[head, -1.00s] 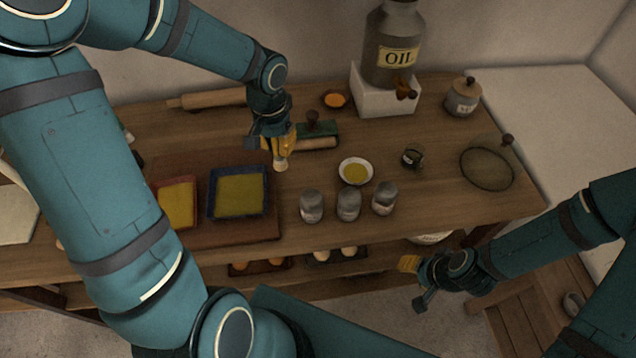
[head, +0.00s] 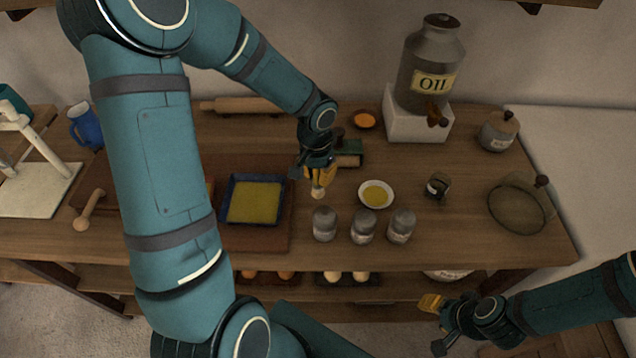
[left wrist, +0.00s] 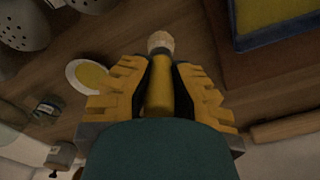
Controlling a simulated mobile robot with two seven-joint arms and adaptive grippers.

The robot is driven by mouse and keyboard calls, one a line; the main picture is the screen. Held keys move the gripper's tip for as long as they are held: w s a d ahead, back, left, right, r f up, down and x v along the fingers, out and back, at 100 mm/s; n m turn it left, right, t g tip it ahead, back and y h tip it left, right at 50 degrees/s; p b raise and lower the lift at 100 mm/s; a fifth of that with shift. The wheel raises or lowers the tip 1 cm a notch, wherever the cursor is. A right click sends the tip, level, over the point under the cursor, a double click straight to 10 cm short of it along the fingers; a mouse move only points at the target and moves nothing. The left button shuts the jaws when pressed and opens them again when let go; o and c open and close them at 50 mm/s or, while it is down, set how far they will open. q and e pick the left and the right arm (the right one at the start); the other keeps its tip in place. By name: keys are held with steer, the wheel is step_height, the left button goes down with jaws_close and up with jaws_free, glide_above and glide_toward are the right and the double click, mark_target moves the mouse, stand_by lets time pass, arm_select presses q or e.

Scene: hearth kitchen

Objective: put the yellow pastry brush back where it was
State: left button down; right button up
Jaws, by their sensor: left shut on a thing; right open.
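My left gripper (head: 318,176) is shut on the yellow pastry brush (left wrist: 158,92). In the left wrist view the yellow handle lies between the fingers and the pale bristle end sticks out beyond them. In the head view the bristle end (head: 318,193) points down over the wooden table (head: 450,215), between the blue-rimmed tray (head: 226,218) and the small white bowl of yellow liquid (head: 376,207). I cannot tell how high it is above the wood. My right gripper (head: 440,322) is open and empty, in front of the table at the lower right.
Several grey shakers (head: 363,228) stand in front of the bowl. A green block (head: 379,151) is behind my left gripper, partly hidden. The oil can (head: 421,78) stands on a white block. A rolling pin (head: 236,105) lies at the back. Bare wood shows right of the bowl.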

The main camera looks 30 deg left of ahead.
arm_select(q)
steer(key=shift+f, duration=1.55)
steer(key=shift+b, duration=0.3)
steer(key=shift+f, duration=0.15)
steer(key=c, duration=1.1)
jaws_free()
steer(key=shift+r, duration=0.25)
step_height(320, 180, up, 12)
steer(key=p, duration=0.2)
steer(key=shift+s+a+p, duration=0.1)
steer(key=shift+s+p, duration=0.05)
steer(key=shift+p, duration=0.15)
